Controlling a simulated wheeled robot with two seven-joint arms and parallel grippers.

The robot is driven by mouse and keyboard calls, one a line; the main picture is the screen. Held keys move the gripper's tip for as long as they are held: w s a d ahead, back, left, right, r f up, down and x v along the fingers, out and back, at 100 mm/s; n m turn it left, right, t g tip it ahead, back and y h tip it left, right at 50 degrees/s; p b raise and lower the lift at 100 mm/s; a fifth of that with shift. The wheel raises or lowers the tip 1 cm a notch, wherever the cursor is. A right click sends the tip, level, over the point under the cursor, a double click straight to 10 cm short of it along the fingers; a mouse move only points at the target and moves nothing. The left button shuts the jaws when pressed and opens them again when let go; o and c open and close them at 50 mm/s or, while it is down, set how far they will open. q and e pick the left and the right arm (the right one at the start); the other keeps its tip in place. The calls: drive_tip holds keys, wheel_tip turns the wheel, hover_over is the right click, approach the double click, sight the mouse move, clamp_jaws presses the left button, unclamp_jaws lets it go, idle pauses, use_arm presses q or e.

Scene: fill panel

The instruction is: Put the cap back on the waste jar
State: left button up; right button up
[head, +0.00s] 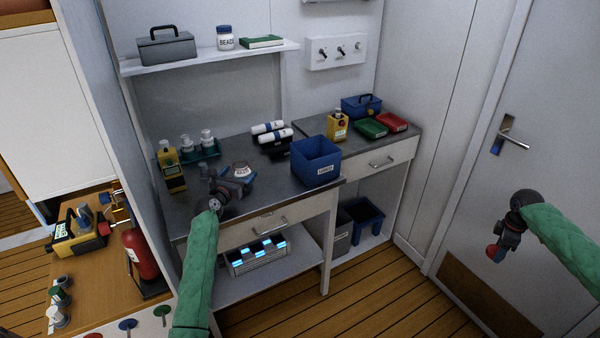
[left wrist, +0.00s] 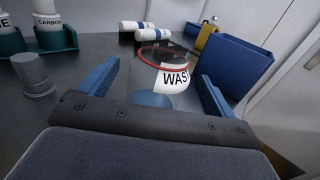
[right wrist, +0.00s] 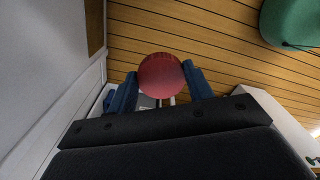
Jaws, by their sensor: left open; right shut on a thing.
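The waste jar (head: 241,171) stands upright on the dark bench top. In the left wrist view the jar (left wrist: 172,77) looks clear, with a red rim, an open top and a white label reading "WAS". My left gripper (head: 236,186) is open at the jar, its blue fingers on either side of it in the left wrist view; I cannot tell whether they touch it. The red round cap (head: 493,252) is in my right gripper (head: 499,243), off to the right in front of the door. In the right wrist view the cap (right wrist: 161,75) sits between the shut fingers.
A blue bin (head: 316,162) stands right of the jar. White cylinders (head: 268,131) lie behind it. A yellow bottle (head: 172,168) and a rack of white bottles (head: 200,150) stand to the left. A grey cylinder (left wrist: 33,75) stands near my left gripper.

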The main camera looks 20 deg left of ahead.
sight(242, 161)
use_arm(q)
drive_tip(key=shift+w, duration=1.2)
use_arm(e)
drive_tip(key=shift+r, duration=0.35)
use_arm(q)
drive_tip(key=c, duration=1.2)
drive_tip(key=shift+o, duration=0.2)
drive_tip(key=shift+r, duration=0.1)
